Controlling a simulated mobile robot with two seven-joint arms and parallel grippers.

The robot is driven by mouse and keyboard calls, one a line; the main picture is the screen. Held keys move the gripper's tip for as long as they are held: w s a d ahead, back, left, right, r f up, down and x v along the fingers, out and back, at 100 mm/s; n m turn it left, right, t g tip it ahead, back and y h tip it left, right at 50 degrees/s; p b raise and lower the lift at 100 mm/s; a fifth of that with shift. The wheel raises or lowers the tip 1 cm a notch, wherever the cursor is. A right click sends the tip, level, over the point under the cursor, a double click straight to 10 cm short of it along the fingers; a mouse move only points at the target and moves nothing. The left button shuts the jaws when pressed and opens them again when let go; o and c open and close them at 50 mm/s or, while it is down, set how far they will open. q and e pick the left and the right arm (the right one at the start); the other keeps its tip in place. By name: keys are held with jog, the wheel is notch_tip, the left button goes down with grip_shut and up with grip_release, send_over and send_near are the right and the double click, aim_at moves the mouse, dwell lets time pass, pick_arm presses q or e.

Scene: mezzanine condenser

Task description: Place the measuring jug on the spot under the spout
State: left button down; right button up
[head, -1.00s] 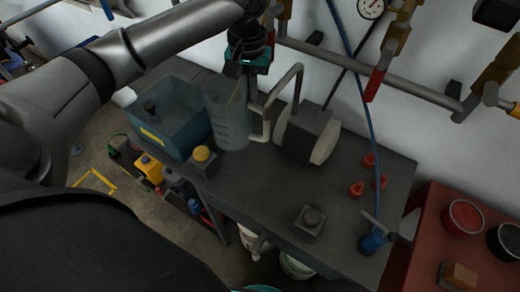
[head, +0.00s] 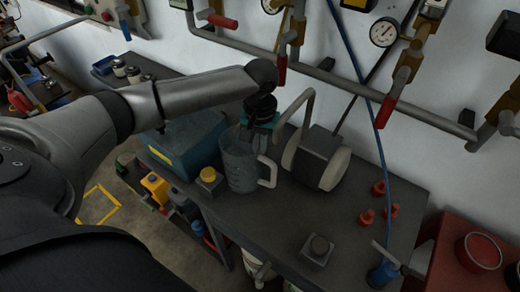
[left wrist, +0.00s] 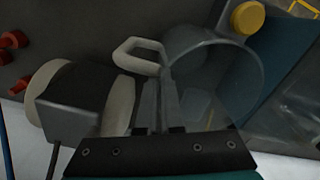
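The clear grey measuring jug (head: 240,168) is upright near the bench's back left, handle (head: 268,172) to the right. Its rim and handle also show in the left wrist view (left wrist: 214,82). My left gripper (head: 247,130) is at the jug's rim from behind. In the left wrist view its fingers (left wrist: 160,105) are nearly together, with the jug's wall between them. I cannot tell whether the jug's base touches the bench. No marked spot is visible. My right gripper is not in view.
A drum-like unit (head: 318,158) is close right. Red knobs (head: 379,188) and a dark button box (head: 318,249) are farther right.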

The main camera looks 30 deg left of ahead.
pick_arm(q)
jog(key=c, duration=1.5)
grip_release()
jog(key=shift+f, duration=0.1)
jog(key=shift+c, duration=0.2)
jog(key=o, duration=0.5)
jog(key=shift+c, duration=0.2)
